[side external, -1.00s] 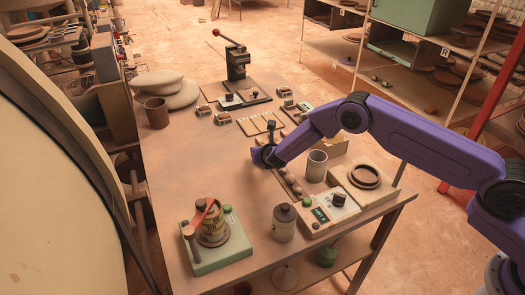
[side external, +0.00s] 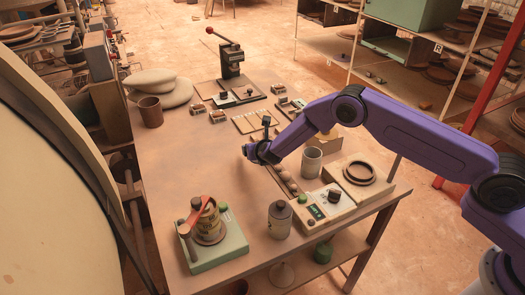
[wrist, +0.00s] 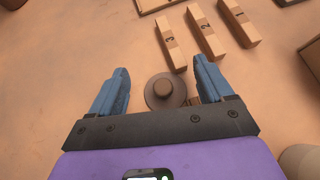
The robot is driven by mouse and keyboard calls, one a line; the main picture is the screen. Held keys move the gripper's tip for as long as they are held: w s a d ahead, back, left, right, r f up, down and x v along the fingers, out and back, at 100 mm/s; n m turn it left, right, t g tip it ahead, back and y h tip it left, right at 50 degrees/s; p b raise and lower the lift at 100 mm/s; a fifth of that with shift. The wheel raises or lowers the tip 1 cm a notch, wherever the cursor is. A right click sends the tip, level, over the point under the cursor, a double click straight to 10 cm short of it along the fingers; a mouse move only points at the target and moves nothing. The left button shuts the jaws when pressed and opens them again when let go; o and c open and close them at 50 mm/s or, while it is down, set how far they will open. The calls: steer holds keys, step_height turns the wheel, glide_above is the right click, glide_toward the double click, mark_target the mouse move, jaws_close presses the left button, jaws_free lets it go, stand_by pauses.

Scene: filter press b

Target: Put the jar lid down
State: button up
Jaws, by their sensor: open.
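A round brown lid with a dark knob (wrist: 167,92) shows in the wrist view, between and below my two blue fingers. My gripper (wrist: 160,90) is open, with a gap on either side of the lid. The lid seems to lie on the tabletop, though its exact height is hard to tell. In the side external view, my gripper (side external: 247,152) is low over the middle of the table, and I cannot make out the lid there.
Numbered wooden blocks (wrist: 207,33) lie just beyond the lid in the wrist view. In the side external view, a grey cup (side external: 312,161), a capped bottle (side external: 280,219) and a control box (side external: 321,209) stand to the right. A green stand (side external: 215,252) is in front; the table's left middle is clear.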

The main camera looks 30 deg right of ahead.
steer(key=v, duration=1.1)
steer(key=shift+s+r, duration=0.25)
steer(key=shift+s, duration=0.05)
steer(key=s+d+r+m+g+h, duration=0.1)
steer(key=s+d+r+m+g, duration=0.1)
steer(key=s+d+r+m, duration=0.35)
steer(key=s+d+r+m+g, duration=0.25)
steer(key=s+r+m, duration=0.4)
steer(key=s, duration=0.35)
steer(key=s+d+r+m+g+y, duration=0.1)
steer(key=s+d+m+g, duration=0.1)
steer(key=s, duration=0.7)
steer(key=s+d+r+m+g+y, duration=0.1)
steer(key=s+d+m+g, duration=0.1)
steer(key=s, duration=0.8)
steer(key=s+d+r+m+g+y, duration=0.1)
steer(key=s+d+m, duration=0.3)
steer(key=s, duration=0.5)
steer(key=shift+s+d+r+m+g+y, duration=0.25)
steer(key=shift+d+r+m+g+y, duration=0.2)
steer(key=shift+g, duration=0.2)
steer(key=shift+a, duration=0.1)
